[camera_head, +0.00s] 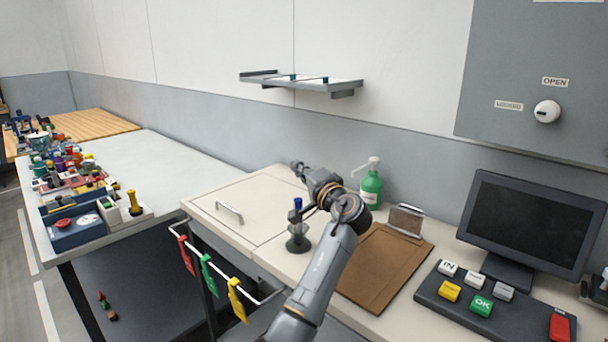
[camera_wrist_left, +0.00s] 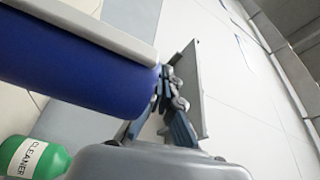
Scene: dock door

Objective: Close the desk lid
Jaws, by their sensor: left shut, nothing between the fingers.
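The cream desk lid (camera_head: 258,207) lies flat at the left end of the desk, level with the top around it as far as I can see. A metal handle (camera_head: 229,212) stands near its left edge. My left gripper (camera_head: 296,166) is shut and empty, at the back right of the lid and apart from the handle. Whether it touches the lid is unclear. In the left wrist view its fingers (camera_wrist_left: 165,95) are together, with nothing between them. My left arm hides part of the desk to the right of the lid. My right gripper is not in view.
A blue-topped stand (camera_head: 297,225) is close beside my arm. A green pump bottle (camera_head: 371,188) stands behind my wrist. A brown board (camera_head: 385,270), monitor (camera_head: 530,225) and keypad (camera_head: 465,285) are right. Coloured tags (camera_head: 208,275) hang at the front. A shelf (camera_head: 310,84) is above.

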